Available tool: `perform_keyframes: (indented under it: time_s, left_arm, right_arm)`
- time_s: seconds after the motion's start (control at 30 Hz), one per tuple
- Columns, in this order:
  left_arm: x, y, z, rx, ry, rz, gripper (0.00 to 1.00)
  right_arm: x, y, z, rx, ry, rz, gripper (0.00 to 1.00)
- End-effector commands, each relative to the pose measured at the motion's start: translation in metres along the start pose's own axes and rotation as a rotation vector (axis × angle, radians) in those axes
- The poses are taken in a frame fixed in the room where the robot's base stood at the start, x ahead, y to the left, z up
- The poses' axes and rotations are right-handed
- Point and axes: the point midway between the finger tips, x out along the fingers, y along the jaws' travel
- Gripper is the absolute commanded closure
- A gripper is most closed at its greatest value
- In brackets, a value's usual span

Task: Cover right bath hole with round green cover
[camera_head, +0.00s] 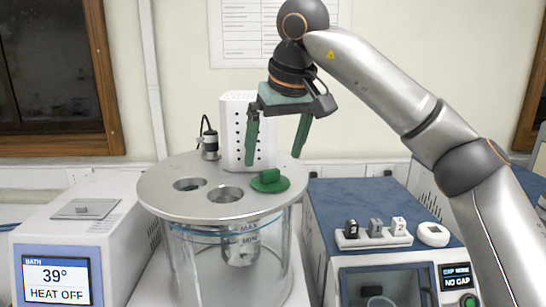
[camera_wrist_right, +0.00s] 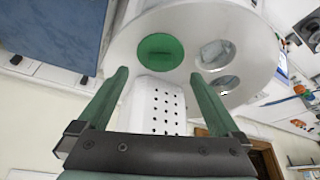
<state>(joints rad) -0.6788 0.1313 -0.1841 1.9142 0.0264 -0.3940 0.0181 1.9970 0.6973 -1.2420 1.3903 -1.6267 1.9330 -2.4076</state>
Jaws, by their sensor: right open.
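The round green cover (camera_head: 270,182) with its raised grip lies flat on the right part of the round metal bath lid (camera_head: 165,203). Whether a hole is under it cannot be seen. Two holes in the lid are open, a left one (camera_head: 190,184) and a middle one (camera_head: 225,194). My right gripper (camera_head: 275,150) is open and empty, fingers down, above and apart from the cover. In the right wrist view the green cover (camera_wrist_right: 158,50) lies beyond the open fingertips, with both open holes to its right. My left gripper is not in view.
A white perforated box (camera_head: 237,125) and a black-topped cylinder (camera_head: 209,140) stand at the lid's back. The glass bath (camera_head: 195,265) is below. A heater unit (camera_head: 75,225) stands left, and a blue-topped device (camera_head: 345,200) with small items stands right.

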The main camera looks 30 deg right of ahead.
Motion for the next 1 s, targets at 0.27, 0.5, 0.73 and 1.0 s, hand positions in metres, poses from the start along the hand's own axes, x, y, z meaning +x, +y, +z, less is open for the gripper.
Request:
perform_keyframes:
  time_s: [0.27, 0.5, 0.73, 1.0]
  left_arm:
    - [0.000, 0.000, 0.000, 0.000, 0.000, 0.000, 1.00]
    - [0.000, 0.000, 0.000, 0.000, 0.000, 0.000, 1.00]
    - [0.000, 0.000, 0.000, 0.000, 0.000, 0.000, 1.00]
    - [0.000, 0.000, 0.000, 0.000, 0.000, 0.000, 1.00]
  right_arm:
    - [-0.023, -0.001, 0.000, 0.000, 0.002, -0.002, 0.00]
    - [-0.043, 0.000, 0.000, 0.000, 0.003, -0.001, 0.00]
    - [-0.058, 0.000, 0.000, -0.001, 0.001, -0.001, 0.00]
    - [-0.059, 0.000, 0.000, -0.001, 0.000, 0.000, 0.00]
